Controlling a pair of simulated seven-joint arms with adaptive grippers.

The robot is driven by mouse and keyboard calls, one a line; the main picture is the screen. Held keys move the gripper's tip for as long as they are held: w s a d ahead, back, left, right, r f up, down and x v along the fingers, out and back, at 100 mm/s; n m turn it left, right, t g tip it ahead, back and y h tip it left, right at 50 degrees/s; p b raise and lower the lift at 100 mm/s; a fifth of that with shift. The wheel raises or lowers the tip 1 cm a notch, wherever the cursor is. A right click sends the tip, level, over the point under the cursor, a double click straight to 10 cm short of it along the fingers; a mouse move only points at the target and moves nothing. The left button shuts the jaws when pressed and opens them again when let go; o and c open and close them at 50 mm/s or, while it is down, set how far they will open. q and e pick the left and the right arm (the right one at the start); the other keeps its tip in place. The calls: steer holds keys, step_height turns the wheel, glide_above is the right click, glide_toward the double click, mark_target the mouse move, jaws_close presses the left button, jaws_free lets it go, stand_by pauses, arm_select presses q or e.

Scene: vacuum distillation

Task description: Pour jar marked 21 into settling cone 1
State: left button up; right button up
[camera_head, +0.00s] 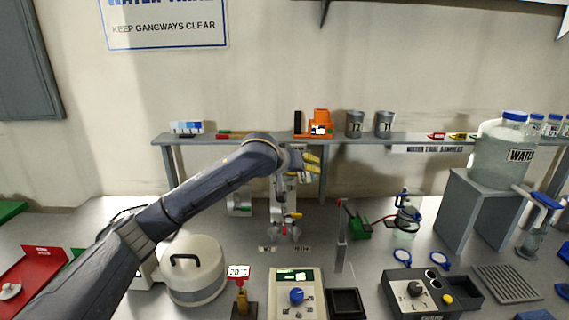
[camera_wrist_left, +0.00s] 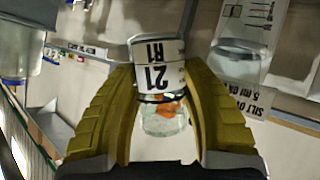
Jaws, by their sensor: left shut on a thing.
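My left gripper (camera_wrist_left: 158,95) is shut on the jar marked 21 (camera_wrist_left: 158,75), with its yellow fingers on both sides of it. The jar is clear, with a white label reading 21 and R1, and the label appears upside down in the wrist view. Orange shows in or behind its glass. In the head view, my left gripper (camera_head: 310,162) is above the middle of the bench, in front of the shelf; the jar is hard to make out there. A clear vessel with graduation marks (camera_wrist_left: 248,38) is at the upper right of the wrist view; I cannot tell whether it is settling cone 1. My right gripper is not in view.
The shelf holds an orange device (camera_head: 320,122) and grey cups marked 12 (camera_head: 355,124) and 11 (camera_head: 384,124). A water bottle (camera_head: 500,150) stands on a grey block at right. A white round pot (camera_head: 194,270) and a control box (camera_head: 297,292) are in front.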

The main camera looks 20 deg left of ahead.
arm_select(q)
steer(key=shift+n+g+h, duration=0.5)
steer(key=shift+n+h, duration=0.2)
steer(key=shift+n, duration=0.1)
steer(key=shift+w+a+r, duration=0.15)
steer(key=shift+a+r, duration=0.1)
steer(key=shift+r, duration=0.4)
steer(key=shift+w+a+r, duration=0.2)
steer(key=shift+a+r, duration=0.05)
steer(key=shift+r, duration=0.4)
steer(key=shift+w+a+r, duration=0.15)
steer(key=shift+a+r, duration=0.1)
steer(key=shift+r, duration=0.4)
steer(key=shift+f, duration=0.15)
steer(key=shift+a+f+n+g+h, duration=0.1)
steer(key=shift+f+n+g+h, duration=0.15)
steer(key=shift+n+g+h, duration=0.2)
steer(key=shift+r+n+g+h, duration=0.25)
steer(key=shift+r+n+h, duration=0.2)
steer(key=shift+n, duration=0.1)
steer(key=shift+f+n+h+p, duration=0.3)
steer(key=shift+n+h, duration=0.2)
steer(key=shift+r+n+g+h, duration=0.4)
steer(key=shift+n+h, duration=0.1)
stand_by(0.9)
steer(key=shift+w+a+r+n+h+p, duration=0.4)
steer(key=shift+a+n+h+p, duration=0.15)
steer(key=shift+p, duration=0.15)
stand_by(1.5)
